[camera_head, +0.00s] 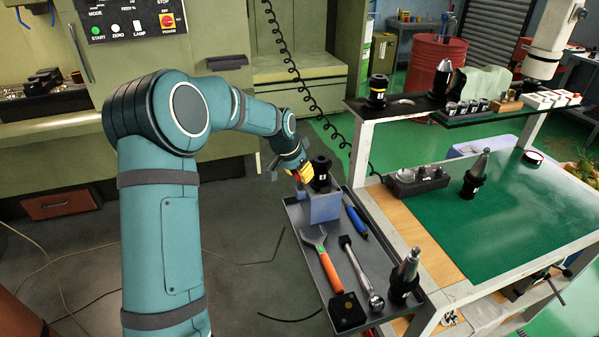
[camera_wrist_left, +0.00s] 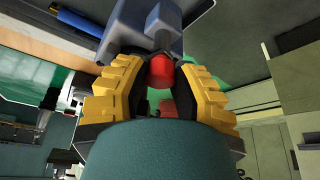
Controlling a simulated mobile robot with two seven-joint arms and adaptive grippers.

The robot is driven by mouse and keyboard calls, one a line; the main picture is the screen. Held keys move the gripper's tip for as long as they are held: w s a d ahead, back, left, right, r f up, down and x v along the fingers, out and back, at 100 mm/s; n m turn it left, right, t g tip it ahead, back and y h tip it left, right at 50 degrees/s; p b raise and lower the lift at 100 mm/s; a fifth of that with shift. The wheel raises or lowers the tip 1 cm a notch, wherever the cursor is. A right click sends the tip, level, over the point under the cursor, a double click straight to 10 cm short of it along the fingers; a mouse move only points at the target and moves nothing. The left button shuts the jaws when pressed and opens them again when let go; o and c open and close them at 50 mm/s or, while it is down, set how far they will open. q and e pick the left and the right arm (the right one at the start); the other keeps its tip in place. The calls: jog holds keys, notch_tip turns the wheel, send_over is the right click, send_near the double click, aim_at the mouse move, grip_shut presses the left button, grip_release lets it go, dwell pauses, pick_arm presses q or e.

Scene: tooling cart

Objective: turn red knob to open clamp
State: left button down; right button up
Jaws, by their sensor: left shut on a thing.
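The clamp is a blue-grey block (camera_head: 322,207) on the cart's side tray, with a black tool holder (camera_head: 320,172) upright in its top. It also shows at the top of the left wrist view (camera_wrist_left: 135,28). My left gripper (camera_head: 303,174), with yellow ribbed fingers, is at the clamp's far left side. In the left wrist view its fingers (camera_wrist_left: 160,78) are shut on the red knob (camera_wrist_left: 159,70), which sits at the end of the clamp's grey stem. The knob is hidden by the gripper in the head view. My right gripper is not in view.
The side tray (camera_head: 308,263) also holds an orange-handled wrench (camera_head: 331,262), a ratchet (camera_head: 357,268), a blue pen-like tool (camera_head: 356,221), a black block (camera_head: 347,311) and a tool holder (camera_head: 405,276). The green cart top (camera_head: 480,235) lies right. Open floor lies left of the tray.

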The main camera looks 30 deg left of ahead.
pick_arm(q)
jog(key=m+h, duration=0.1)
jog(key=m, duration=0.2)
jog(key=shift+a+m+g+p, duration=0.1)
jog(key=shift+m+g+p, duration=0.2)
jog(key=shift+g, duration=0.1)
jog(key=m+h+p, duration=0.1)
jog(key=m, duration=0.2)
jog(key=shift+m+g+h, duration=0.3)
jog(key=shift+m+g, duration=0.1)
jog(key=m+g+p, duration=0.1)
jog(key=m, duration=0.2)
jog(key=shift+w+m+h+p, duration=0.1)
jog(key=shift+m+h+p, duration=0.2)
jog(key=shift+h, duration=0.1)
jog(key=shift+m+g+p, duration=0.7)
jog(key=shift+m, duration=0.9)
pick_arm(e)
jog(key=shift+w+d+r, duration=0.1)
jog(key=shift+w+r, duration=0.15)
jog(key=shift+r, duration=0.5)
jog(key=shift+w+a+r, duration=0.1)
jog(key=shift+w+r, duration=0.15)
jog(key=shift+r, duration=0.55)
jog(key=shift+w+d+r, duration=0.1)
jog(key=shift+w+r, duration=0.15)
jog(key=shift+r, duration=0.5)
pick_arm(q)
jog(key=shift+f+m, duration=0.15)
jog(key=shift+m, duration=0.15)
